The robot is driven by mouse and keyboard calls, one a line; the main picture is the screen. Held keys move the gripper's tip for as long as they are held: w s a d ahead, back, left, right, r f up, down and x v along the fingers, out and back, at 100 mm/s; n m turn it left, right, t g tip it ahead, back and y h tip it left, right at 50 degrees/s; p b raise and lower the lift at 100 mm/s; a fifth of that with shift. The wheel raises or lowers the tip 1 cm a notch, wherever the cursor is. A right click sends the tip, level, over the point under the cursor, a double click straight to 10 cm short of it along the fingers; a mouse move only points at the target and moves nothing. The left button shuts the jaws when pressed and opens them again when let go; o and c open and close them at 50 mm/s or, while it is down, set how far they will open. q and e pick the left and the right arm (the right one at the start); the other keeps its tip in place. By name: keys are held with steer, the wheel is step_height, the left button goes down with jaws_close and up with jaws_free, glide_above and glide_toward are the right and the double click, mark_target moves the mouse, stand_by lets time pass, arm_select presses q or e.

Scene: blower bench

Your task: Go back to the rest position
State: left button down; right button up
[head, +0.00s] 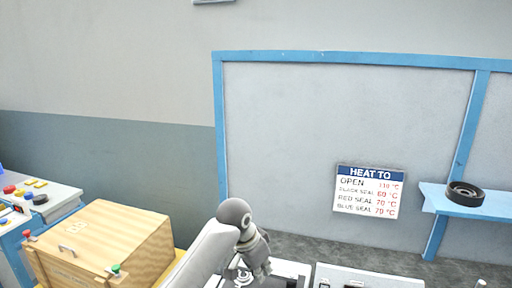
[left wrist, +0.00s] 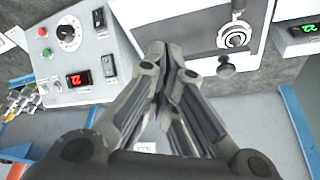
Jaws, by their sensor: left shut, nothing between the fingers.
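My left gripper (head: 262,272) points down in front of the bench equipment at the bottom middle of the head view. In the left wrist view its fingers (left wrist: 166,52) are together, with nothing between them. They are in front of a white unit (left wrist: 200,22) with a round silver fitting. My right gripper is in neither view.
A wooden box (head: 115,235) stands at the lower left, by a machine with colored buttons (head: 35,200). A control panel (left wrist: 75,50) with a dial and red display is left of the fingers. A blue shelf (head: 485,207) holds a black ring (head: 465,193). A sign (head: 368,192) hangs on the back panel.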

arm_select(q)
steer(key=s+a+f+n, duration=0.2)
steer(key=s+a+f, duration=0.2)
steer(key=s+f, duration=0.35)
steer(key=s+a+f+n, duration=0.2)
steer(key=s+a+f, duration=0.2)
steer(key=s+f, duration=0.4)
steer(key=s+a+n+t+y, duration=0.1)
steer(key=s+a+n+y, duration=0.1)
steer(key=s+a, duration=0.65)
steer(key=s+a+n+y, duration=0.1)
steer(key=s+a+n, duration=0.1)
steer(key=s+a, duration=0.65)
steer(key=s+d+f+g+b, duration=0.1)
steer(key=s+d+f, duration=0.1)
steer(key=f, duration=1.2)
steer(key=s+d+f+b, duration=0.1)
steer(key=s+f+b, duration=0.1)
steer(key=f, duration=1.1)
steer(key=s+a+f+g+b, duration=0.1)
steer(key=s+a+f+b, duration=0.1)
steer(key=s+f, duration=1.5)
steer(key=shift+a+f+m+g, duration=0.3)
steer(key=shift+a+f+m, duration=0.15)
steer(key=shift+f, duration=0.9)
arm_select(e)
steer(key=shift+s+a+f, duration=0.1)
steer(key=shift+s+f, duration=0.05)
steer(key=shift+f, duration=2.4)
